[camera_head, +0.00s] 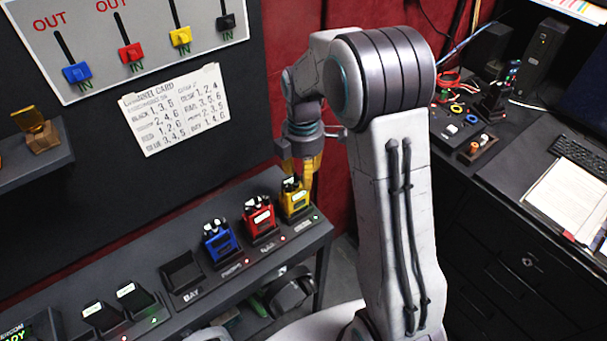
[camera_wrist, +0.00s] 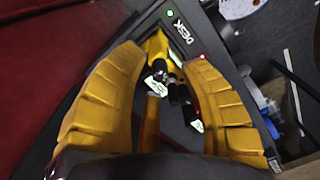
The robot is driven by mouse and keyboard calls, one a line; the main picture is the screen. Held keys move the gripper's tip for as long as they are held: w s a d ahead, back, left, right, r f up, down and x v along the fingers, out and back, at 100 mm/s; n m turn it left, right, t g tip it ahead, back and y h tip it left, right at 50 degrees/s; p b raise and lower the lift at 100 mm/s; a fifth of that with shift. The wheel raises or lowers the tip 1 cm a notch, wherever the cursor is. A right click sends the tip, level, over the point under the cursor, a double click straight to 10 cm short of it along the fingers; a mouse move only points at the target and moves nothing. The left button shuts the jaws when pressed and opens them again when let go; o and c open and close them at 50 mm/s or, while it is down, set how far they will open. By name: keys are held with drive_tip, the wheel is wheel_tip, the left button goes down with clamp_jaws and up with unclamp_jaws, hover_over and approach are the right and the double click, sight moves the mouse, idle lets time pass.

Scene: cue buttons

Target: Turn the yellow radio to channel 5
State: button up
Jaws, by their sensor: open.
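The yellow radio (camera_head: 296,203) stands upright in the rightmost dock of the long shelf. Its label is too small to read. It also shows in the wrist view (camera_wrist: 155,46), with its black knobs between my fingers beside the word DESK. My gripper (camera_head: 299,170) points down just above the radio in the head view. In the wrist view my gripper (camera_wrist: 165,65) is open, with one yellow finger on each side of the radio's top. I cannot tell whether a finger touches it.
A red radio (camera_head: 258,220) and a blue radio (camera_head: 220,243) stand to the left, then an empty dock (camera_head: 182,278). A channel card (camera_head: 172,108) hangs on the dark wall below a slider board (camera_head: 150,40). A cluttered desk (camera_head: 500,150) is at right.

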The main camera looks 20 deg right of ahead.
drive_tip(key=shift+f, duration=0.7)
clamp_jaws()
